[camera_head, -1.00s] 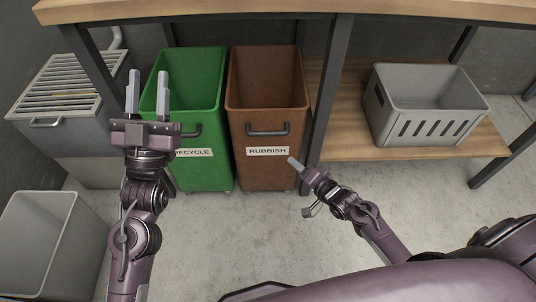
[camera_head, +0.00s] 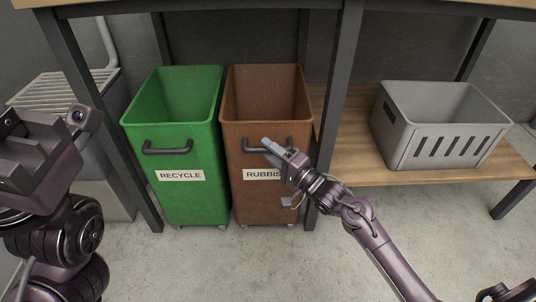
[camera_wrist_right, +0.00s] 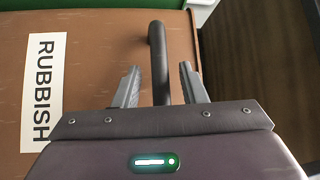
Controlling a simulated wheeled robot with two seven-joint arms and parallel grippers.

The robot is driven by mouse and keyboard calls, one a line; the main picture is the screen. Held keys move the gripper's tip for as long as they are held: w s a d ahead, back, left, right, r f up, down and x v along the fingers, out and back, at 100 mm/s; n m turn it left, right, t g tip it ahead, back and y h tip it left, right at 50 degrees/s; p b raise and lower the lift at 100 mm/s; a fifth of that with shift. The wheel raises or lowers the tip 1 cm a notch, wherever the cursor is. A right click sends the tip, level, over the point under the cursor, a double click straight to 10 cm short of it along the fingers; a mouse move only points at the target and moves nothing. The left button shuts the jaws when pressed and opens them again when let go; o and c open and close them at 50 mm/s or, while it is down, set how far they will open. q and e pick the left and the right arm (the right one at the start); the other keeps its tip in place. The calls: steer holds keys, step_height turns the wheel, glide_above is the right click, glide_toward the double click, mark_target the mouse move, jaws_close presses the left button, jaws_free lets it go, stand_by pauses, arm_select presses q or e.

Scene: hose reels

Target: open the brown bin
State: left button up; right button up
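The brown bin (camera_head: 240,107) stands under the workbench, with a white RUBBISH label and a dark bar handle (camera_head: 250,146) on its front. My right gripper (camera_head: 268,146) is at this handle. In the right wrist view the handle (camera_wrist_right: 158,60) runs between the two separated fingers of my right gripper (camera_wrist_right: 160,85), with gaps on both sides, so the gripper is open around it. My left arm (camera_head: 40,170) is large at the left edge of the head view; its fingers are not clearly visible, and its opening cannot be judged.
A green RECYCLE bin (camera_head: 150,118) stands directly left of the brown bin. A dark table leg (camera_head: 334,110) is close on its right. A grey crate (camera_head: 392,135) sits on the wooden low shelf (camera_head: 370,170). Bare floor lies in front of the bins.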

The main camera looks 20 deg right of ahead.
steer(key=shift+w+a+r, duration=0.1)
steer(key=shift+w+a, duration=0.15)
steer(key=shift+w, duration=0.25)
steer(key=shift+c, duration=0.4)
jaws_close()
steer(key=shift+s, duration=0.1)
